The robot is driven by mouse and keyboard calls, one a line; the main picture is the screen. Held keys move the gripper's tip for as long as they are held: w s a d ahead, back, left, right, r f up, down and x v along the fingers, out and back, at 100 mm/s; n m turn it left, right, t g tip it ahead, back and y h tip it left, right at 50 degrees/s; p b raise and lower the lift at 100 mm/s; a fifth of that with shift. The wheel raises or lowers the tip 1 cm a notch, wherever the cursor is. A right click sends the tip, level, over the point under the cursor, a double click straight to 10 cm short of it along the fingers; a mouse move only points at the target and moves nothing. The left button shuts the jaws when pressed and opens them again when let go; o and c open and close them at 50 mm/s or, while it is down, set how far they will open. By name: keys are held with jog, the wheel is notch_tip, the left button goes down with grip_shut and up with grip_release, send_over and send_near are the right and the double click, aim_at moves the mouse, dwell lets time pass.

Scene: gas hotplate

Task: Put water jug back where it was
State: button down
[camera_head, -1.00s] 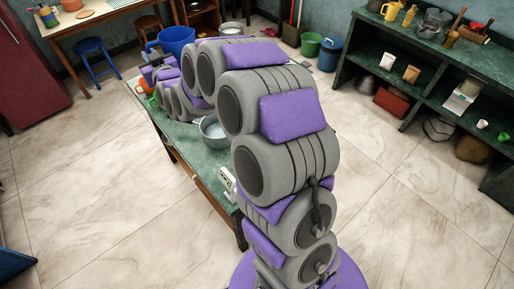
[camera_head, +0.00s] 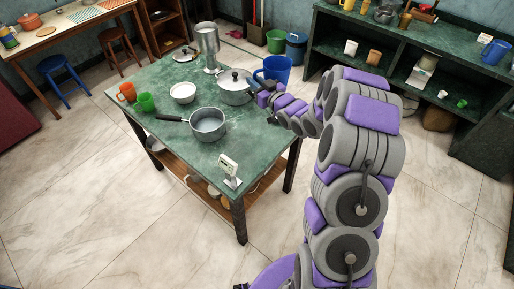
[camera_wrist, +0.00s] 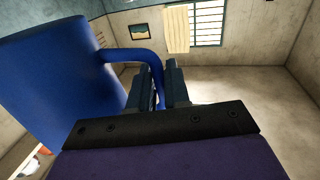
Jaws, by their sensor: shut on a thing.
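The blue water jug (camera_head: 273,68) is in my gripper (camera_head: 266,102), near the right back edge of the green table (camera_head: 160,85). In the wrist view, the jug (camera_wrist: 50,85) fills the left side, and its curved blue handle (camera_wrist: 135,55) runs down between my gripper's fingers (camera_wrist: 162,88). The fingers are shut on the handle. The jug appears raised and roughly upright in the head view. I cannot tell whether it is over the table or just past its edge.
On the table are a lidded pot (camera_head: 235,90), a saucepan (camera_head: 208,122), a white bowl (camera_head: 183,93), a tall metal vessel (camera_head: 208,45) and cups. A green counter (camera_head: 400,62) with shelves stands at the right, holding another blue vessel (camera_head: 494,52). Floor between is clear.

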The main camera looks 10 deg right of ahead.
jog(key=s+a+f+n+g+y, duration=0.1)
jog(key=s+f+n+g+y, duration=0.4)
jog(key=s+f, duration=0.7)
jog(key=s+a+f+n+g+y, duration=0.1)
jog(key=s+f+n+g+y, duration=0.15)
jog(key=s, duration=0.45)
jog(key=s+a+f+n+g+y, duration=0.1)
jog(key=s+f+n+g+y, duration=0.2)
jog(key=s, duration=0.5)
jog(key=shift+m+h, duration=0.25)
jog(key=shift+m, duration=0.3)
jog(key=w+a+f+b, duration=0.1)
jog(key=w+f, duration=0.1)
jog(key=w, duration=0.3)
jog(key=w+a+f+b, duration=0.1)
jog(key=w+f+b, duration=0.1)
jog(key=w, duration=0.3)
jog(key=w+a+f+b, duration=0.1)
jog(key=w+f, duration=0.1)
jog(key=w, duration=0.3)
jog(key=shift+w+f+b, duration=0.2)
jog(key=shift+w+b, duration=0.1)
jog(key=shift+w, duration=0.05)
jog(key=shift+r, duration=0.1)
jog(key=c, duration=1.1)
grip_release()
